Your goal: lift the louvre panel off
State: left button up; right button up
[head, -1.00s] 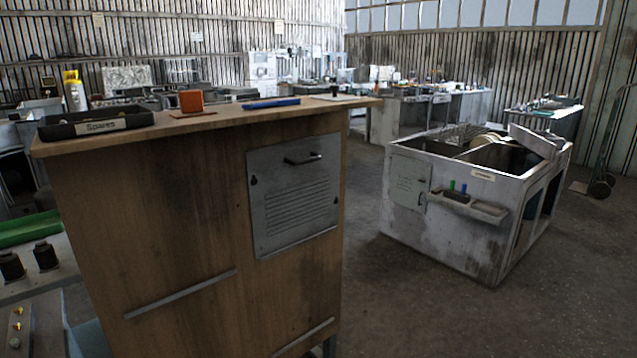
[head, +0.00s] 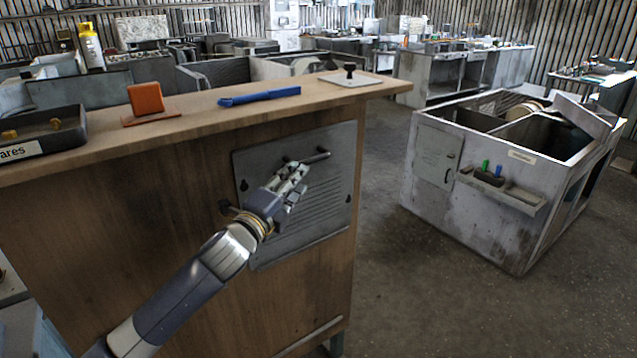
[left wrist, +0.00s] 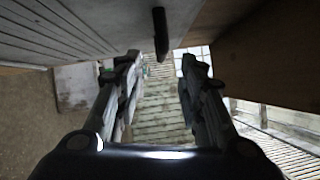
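The grey louvre panel (head: 322,208) sits flat on the wooden side of a tall cabinet, with horizontal slots and a dark bar handle (head: 316,156) near its top. My left gripper (head: 297,172) is in front of the panel, close to the handle's left end, and covers part of the panel. In the left wrist view, the two fingers of this gripper (left wrist: 161,60) are spread apart. The dark handle (left wrist: 160,35) shows in the gap between them, slightly ahead of the tips. The panel's slotted face (left wrist: 60,30) fills the upper left there. My right gripper is not in view.
On the wooden cabinet top (head: 200,118) are a black tray (head: 40,135), an orange block (head: 146,98), a blue tool (head: 259,95) and a pale plate with a black knob (head: 349,78). A grey metal housing (head: 480,185) stands on the floor to the right, with free floor between.

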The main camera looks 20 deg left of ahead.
aim_at(311, 162)
pick_arm(q)
jog(key=w, duration=0.1)
jog(key=w+p, duration=0.1)
jog(key=w+d+r, duration=0.1)
jog(key=w, duration=0.1)
jog(key=shift+w, duration=0.4)
jog(key=shift+w+d+r+p, duration=0.1)
jog(key=shift+w+p, duration=0.45)
jog(key=shift+p, duration=0.1)
jog(key=w, duration=0.1)
jog(key=w+p, duration=0.1)
jog(key=w, duration=0.1)
jog(key=shift+d, duration=0.35)
jog(key=shift+w, duration=0.4)
grip_shut()
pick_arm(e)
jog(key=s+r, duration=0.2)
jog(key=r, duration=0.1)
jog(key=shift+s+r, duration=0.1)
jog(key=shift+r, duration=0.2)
